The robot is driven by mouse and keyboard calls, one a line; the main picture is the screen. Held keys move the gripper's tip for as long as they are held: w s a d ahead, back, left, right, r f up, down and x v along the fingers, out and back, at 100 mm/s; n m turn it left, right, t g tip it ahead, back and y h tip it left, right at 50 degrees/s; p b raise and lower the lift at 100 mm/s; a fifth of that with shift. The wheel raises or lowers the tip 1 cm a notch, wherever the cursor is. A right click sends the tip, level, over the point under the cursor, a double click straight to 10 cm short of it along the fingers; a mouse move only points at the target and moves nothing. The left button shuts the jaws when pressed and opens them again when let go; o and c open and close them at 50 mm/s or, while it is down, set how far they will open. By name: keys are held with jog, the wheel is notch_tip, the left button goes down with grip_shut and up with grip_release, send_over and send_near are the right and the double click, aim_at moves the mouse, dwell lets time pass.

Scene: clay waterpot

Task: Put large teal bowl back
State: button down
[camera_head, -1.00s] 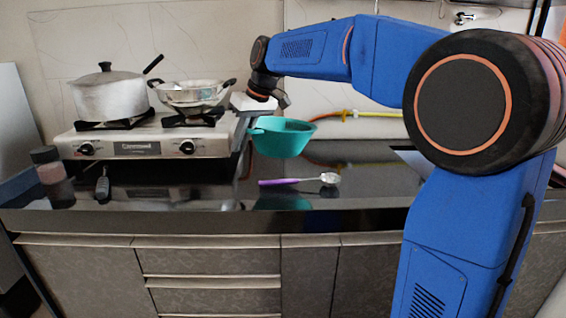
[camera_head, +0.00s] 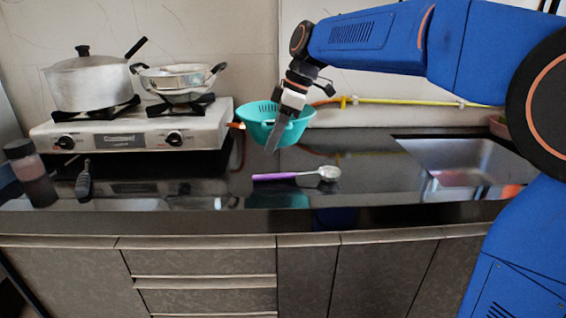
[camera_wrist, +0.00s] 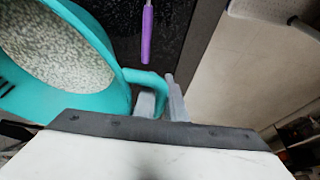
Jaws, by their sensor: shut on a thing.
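The large teal bowl (camera_head: 258,113), with slots near its rim, hangs above the dark counter, just right of the stove. In the wrist view the bowl (camera_wrist: 112,62) fills the upper left, and a pale speckled mass or surface shows inside it. My gripper (camera_head: 273,138) is in front of the bowl in the head view, pointing down. In the wrist view my gripper (camera_wrist: 161,103) is shut on the bowl's teal side handle. The bowl's reflection shows on the counter below it, with a gap between.
A stove (camera_head: 130,132) holds a lidded pot (camera_head: 90,84) and a two-handled steel pan (camera_head: 175,80). A purple-handled spoon (camera_head: 297,174) lies below the bowl. A sink (camera_head: 465,160) is at right. A yellow hose (camera_head: 400,101) runs along the wall. Counter between spoon and sink is clear.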

aim_at(290, 131)
notch_tip(290, 131, down, 8)
jog(key=shift+f, duration=0.15)
jog(key=c, duration=2.1)
grip_release()
jog(key=v, duration=1.2)
